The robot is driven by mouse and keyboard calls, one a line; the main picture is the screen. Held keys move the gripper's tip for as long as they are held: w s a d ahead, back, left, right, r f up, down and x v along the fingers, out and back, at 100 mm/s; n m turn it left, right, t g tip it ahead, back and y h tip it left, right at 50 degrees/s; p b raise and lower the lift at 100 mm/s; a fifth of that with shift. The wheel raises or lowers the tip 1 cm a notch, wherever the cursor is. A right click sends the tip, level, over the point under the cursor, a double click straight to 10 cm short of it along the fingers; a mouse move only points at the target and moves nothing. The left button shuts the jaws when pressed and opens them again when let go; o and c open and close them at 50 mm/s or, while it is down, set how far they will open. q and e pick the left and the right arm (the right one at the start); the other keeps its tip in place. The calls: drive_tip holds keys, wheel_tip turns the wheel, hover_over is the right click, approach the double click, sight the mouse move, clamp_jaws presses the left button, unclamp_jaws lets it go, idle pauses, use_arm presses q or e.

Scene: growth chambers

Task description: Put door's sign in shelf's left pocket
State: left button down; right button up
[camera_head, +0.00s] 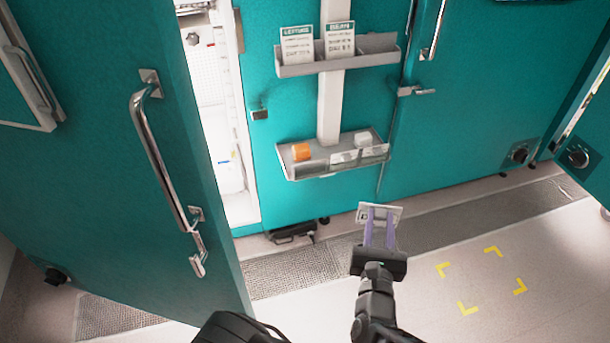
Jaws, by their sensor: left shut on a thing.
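My left gripper (378,240) has its pale purple fingers shut on a small white card-like sign (391,211). Its face is seen at a steep angle and I cannot read it. The gripper holds it low, in front of the chambers and below the shelf. The shelf has an upper grey rack (375,43) on a white post. A LETTUCE sign (297,48) stands at the rack's left and a BEAN sign (340,42) near its middle. The rack's right end looks empty. The right gripper is not in view.
A lower tray (288,160) on the post holds an orange item (301,152), a white item (363,139) and small labels. A teal door (110,190) with a long handle stands open at left. Yellow corner marks (468,308) lie on clear floor at right.

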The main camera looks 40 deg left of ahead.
use_arm(q)
drive_tip(key=shift+s, duration=0.1)
drive_tip(key=shift+f, duration=0.1)
drive_tip(key=w+a+f+n+g+y+b, duration=0.2)
drive_tip(key=w+a+f+g+y, duration=0.1)
drive_tip(key=w+a+f, duration=0.35)
drive_tip(key=w+a+n+g+y, duration=0.1)
drive_tip(key=w+a, duration=0.2)
drive_tip(key=a, duration=0.5)
drive_tip(key=w+a+f+n+g+y, duration=0.1)
drive_tip(key=w+a+n+g, duration=0.1)
drive_tip(key=a, duration=0.6)
drive_tip(key=shift+w+a+b, duration=0.3)
drive_tip(key=shift+w, duration=0.1)
drive_tip(key=shift+a+f, duration=0.1)
drive_tip(key=shift+f, duration=0.05)
drive_tip(key=f+b+x, duration=0.2)
drive_tip(key=b+x, duration=0.4)
drive_tip(key=x, duration=0.4)
drive_tip(key=shift+a, duration=0.3)
